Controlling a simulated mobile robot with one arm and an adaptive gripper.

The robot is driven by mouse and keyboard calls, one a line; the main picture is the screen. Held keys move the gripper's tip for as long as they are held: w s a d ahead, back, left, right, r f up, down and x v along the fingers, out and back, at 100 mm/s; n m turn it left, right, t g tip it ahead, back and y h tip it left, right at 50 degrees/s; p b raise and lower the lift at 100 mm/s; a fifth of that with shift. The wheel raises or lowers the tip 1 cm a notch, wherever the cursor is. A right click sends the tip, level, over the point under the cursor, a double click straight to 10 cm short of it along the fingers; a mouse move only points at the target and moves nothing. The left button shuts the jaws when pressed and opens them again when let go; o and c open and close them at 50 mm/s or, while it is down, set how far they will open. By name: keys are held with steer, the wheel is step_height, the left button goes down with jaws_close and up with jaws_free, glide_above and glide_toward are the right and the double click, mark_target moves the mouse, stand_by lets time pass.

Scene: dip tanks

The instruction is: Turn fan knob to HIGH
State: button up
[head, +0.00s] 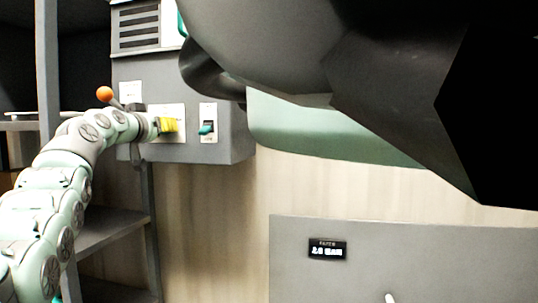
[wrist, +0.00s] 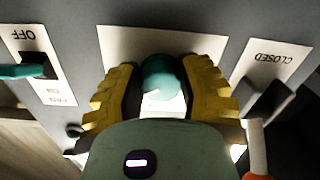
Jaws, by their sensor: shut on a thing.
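The fan knob (wrist: 159,76) is round and green, on a white plate (wrist: 165,40) of the grey control box. In the wrist view my gripper (wrist: 160,82) has its yellow ribbed fingers on either side of the knob, shut on it. A pale pointer mark shows on the knob's near side. The plate's setting words cannot be read, so I cannot tell the knob's setting. In the head view my gripper (head: 168,125) is at the box front, and its fingers hide the knob.
A green toggle switch (wrist: 18,70) marked OFF sits on one side of the knob. On the other is a lever by a CLOSED label (wrist: 267,58); its orange ball (head: 104,94) stands close to my arm. A dark overhead shape fills the head view's upper right.

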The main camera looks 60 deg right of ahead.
stand_by(0.3)
steer(key=o, duration=1.2)
steer(key=shift+a, duration=0.2)
steer(key=shift+v, duration=5.8)
